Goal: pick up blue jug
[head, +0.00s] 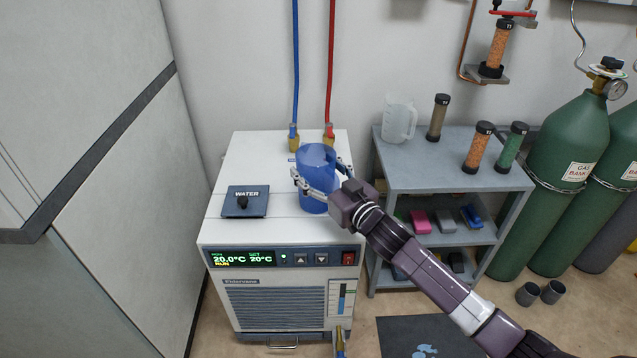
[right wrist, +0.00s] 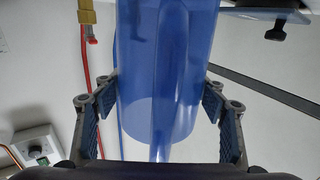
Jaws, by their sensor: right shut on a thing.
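The blue jug (head: 316,172) is upright over the top of the white chiller (head: 265,165), right of its middle. I cannot tell whether its base touches the surface. My right gripper (head: 318,185) comes in from the lower right, with its fingers on either side of the jug, shut on it. In the right wrist view the jug (right wrist: 160,75) fills the middle between the two finger pads of my right gripper (right wrist: 160,105). My left gripper is not in view.
A grey shelf cart (head: 450,178) with a clear jug (head: 398,120) and several capped tubes stands right. Green gas cylinders (head: 565,150) stand beyond it.

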